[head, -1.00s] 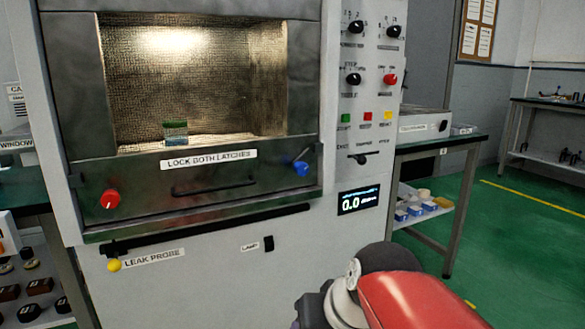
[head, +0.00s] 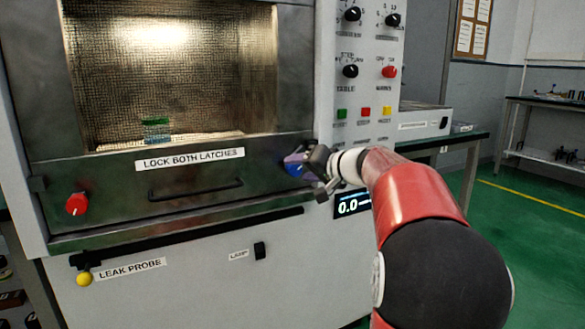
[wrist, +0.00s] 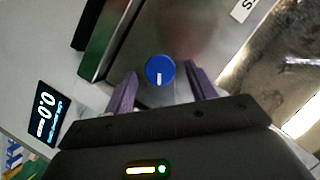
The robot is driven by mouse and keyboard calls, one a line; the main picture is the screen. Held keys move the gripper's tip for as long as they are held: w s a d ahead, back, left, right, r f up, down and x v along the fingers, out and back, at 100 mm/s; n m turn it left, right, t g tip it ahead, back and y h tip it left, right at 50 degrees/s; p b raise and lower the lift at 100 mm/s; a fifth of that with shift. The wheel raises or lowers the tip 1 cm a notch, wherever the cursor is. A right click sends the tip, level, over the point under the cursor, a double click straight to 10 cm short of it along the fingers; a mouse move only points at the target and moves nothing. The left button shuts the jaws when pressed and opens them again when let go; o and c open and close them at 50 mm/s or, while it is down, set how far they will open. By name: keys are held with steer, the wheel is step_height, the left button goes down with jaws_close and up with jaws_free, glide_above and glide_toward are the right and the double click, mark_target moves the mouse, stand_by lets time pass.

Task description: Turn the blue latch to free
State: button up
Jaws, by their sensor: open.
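The blue latch (wrist: 160,70) is a round blue knob with a white mark, on the lower right of the oven's metal door. In the wrist view it lies between the purple fingertips of my gripper (wrist: 158,85), with a gap on both sides. The gripper is open. In the head view my gripper (head: 305,162) is at the latch and hides most of it; a bit of blue (head: 293,162) shows. The red latch (head: 76,204) is on the lower left of the door, with a white mark.
A black door handle (head: 195,188) lies left of my gripper, under the "LOCK BOTH LATCHES" label (head: 190,159). The control panel with its red knob (head: 389,72) is above right. The display (wrist: 45,112) is close to the gripper. A yellow knob (head: 84,279) sits below.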

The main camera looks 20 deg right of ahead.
steer(key=shift+x, duration=1.4)
steer(key=shift+a, duration=0.1)
steer(key=c, duration=1)
